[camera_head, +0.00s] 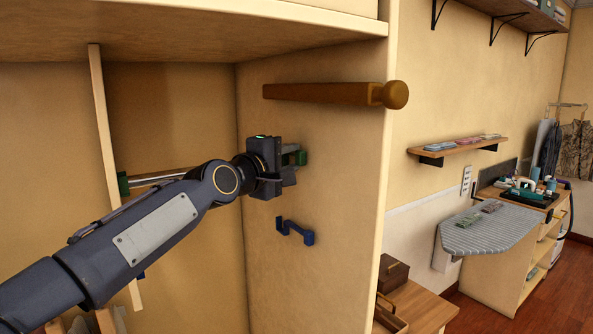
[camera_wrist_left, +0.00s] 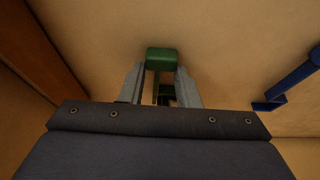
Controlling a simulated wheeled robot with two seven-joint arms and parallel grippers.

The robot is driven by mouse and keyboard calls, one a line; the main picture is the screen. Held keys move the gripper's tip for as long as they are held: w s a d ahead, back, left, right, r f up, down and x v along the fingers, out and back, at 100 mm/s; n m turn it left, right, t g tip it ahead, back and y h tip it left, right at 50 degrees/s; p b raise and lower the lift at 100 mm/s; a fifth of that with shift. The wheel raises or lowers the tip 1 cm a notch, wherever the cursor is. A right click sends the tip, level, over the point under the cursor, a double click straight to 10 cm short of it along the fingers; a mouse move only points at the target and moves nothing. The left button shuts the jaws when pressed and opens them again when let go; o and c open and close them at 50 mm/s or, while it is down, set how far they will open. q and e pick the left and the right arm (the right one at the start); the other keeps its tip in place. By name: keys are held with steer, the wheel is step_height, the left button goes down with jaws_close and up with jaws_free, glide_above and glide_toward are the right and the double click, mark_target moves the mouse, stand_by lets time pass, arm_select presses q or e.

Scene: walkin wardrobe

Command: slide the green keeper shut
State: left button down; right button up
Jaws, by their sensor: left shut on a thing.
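The green keeper (camera_head: 301,155) is on the inner face of the wardrobe's side panel, at the end of a metal rail (camera_head: 165,177). In the left wrist view the green keeper (camera_wrist_left: 162,59) shows between my fingertips. My left gripper (camera_head: 285,160) is at the panel, shut on the green keeper; its fingers (camera_wrist_left: 160,85) flank the green piece. A second green piece (camera_head: 123,183) holds the rail's other end at the divider. My gripper hides the rail's near end and part of the keeper. My right gripper is not in view.
A blue bracket (camera_head: 295,232) is fixed to the panel below my gripper; it also shows in the left wrist view (camera_wrist_left: 288,83). A wooden rod (camera_head: 325,93) sticks out above. A divider (camera_head: 104,140) stands at left. An ironing board (camera_head: 495,230) stands far right.

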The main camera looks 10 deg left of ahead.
arm_select(q)
steer(key=shift+w+a, duration=0.35)
steer(key=c, duration=1.1)
jaws_free()
steer(key=b+v, duration=0.3)
steer(key=v, duration=0.5)
steer(key=shift+b, duration=0.3)
